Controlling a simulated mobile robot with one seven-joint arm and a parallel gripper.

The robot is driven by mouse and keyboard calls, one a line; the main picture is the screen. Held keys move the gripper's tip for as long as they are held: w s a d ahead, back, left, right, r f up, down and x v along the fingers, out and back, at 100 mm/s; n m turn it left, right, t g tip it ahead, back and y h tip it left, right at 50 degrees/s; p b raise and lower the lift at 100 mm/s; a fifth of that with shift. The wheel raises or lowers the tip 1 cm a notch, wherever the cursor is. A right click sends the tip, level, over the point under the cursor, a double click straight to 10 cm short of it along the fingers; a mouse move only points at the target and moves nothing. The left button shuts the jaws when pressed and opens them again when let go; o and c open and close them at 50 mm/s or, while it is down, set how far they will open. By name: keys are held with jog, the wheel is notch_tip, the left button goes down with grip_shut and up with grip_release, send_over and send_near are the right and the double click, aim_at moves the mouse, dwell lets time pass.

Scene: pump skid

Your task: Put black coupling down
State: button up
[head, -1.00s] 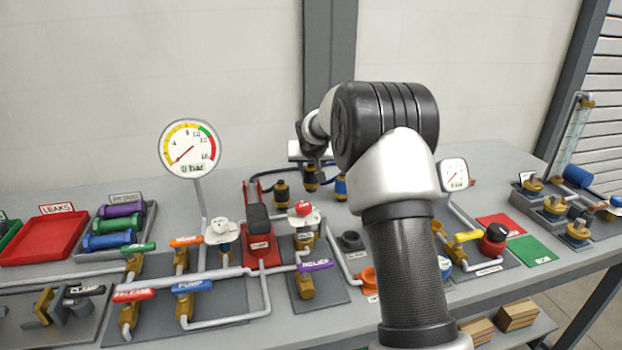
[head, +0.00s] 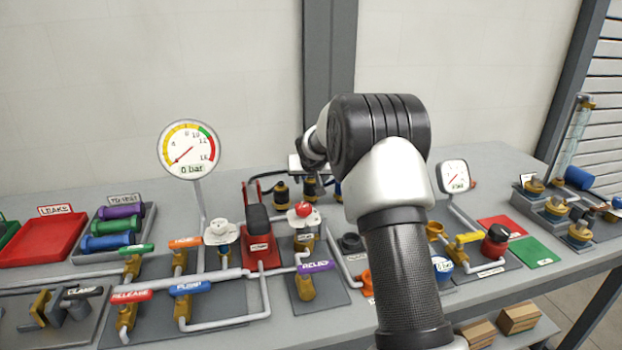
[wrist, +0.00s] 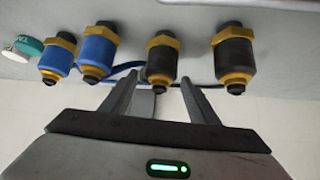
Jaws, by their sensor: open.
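Two black couplings with brass collars stand at the back of the bench. In the wrist view, one black coupling (wrist: 162,62) lies just beyond and roughly between my fingertips, and the other black coupling (wrist: 234,62) is to its right. They also show in the head view, the outer one (head: 281,191) clear and the inner one (head: 310,188) below my gripper. My gripper (wrist: 158,86) is open, with nothing held between its fingers. In the head view my arm hides most of it. I cannot tell whether a finger touches the coupling.
Two blue couplings (wrist: 97,52) stand left of the black ones in the wrist view, with a blue hose behind. In the head view, a red hand pump (head: 259,240), a large gauge (head: 188,149) and pipe valves stand in front and left. A red tray (head: 46,238) is at far left.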

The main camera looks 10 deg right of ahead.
jog(key=shift+r+p, duration=0.3)
jog(key=shift+r, duration=0.05)
jog(key=s+a+r, duration=0.1)
jog(key=s+r, duration=0.4)
jog(key=s, duration=0.4)
jog(key=s+a+r+g, duration=0.1)
jog(key=s+a+r, duration=0.1)
jog(key=s+r, duration=0.55)
jog(key=s+a+r, duration=0.1)
jog(key=s+r, duration=0.3)
jog(key=s, duration=0.6)
jog(key=s+a+f+n+g+y, duration=0.1)
jog(key=s+a+f, duration=0.1)
jog(key=s, duration=1)
jog(key=s+a+f+n+g+y, duration=0.1)
jog(key=s+a+f+g, duration=0.15)
jog(key=s, duration=0.95)
notch_tip(320, 180, up, 18)
jog(key=t+p, duration=0.1)
jog(key=p, duration=1.7)
jog(key=shift+s+d+r, duration=0.2)
jog(key=shift+s+d, duration=0.05)
